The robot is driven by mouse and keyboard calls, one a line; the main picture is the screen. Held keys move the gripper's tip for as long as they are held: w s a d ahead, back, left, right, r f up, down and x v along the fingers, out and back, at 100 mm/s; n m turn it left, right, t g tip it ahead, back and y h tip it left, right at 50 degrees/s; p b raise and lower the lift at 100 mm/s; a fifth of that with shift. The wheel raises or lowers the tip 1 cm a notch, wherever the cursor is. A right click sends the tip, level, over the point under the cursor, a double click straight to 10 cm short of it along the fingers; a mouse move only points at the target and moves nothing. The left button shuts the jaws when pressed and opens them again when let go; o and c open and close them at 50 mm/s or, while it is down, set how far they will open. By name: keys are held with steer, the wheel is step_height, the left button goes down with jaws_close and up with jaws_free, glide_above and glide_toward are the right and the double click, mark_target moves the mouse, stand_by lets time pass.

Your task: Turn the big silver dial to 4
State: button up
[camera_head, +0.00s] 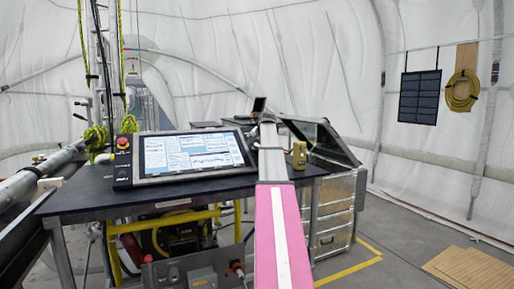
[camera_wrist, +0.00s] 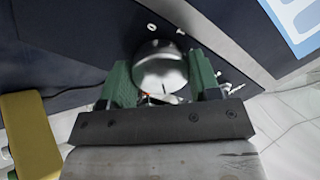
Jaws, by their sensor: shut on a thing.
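The big silver dial (camera_wrist: 160,72) sits on a dark panel in the wrist view. My gripper (camera_wrist: 160,76) has its green fingers on either side of the dial and is shut on it. In the head view my pink and grey arm reaches forward over the dark table (camera_head: 90,200). The dial and my fingertips cannot be made out there.
A tilted touchscreen (camera_head: 193,152) with a red knob (camera_head: 123,143) beside it stands left of my arm. A yellow device (camera_head: 299,155) stands close on the arm's right. A metal case (camera_head: 335,205) is further right. Open floor (camera_head: 400,240) lies at the right.

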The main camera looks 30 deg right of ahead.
stand_by(0.5)
steer(key=o, duration=0.9)
steer(key=shift+s, duration=0.1)
steer(key=v, duration=1)
steer(key=shift+s+r, duration=0.2)
steer(key=shift+r, duration=0.15)
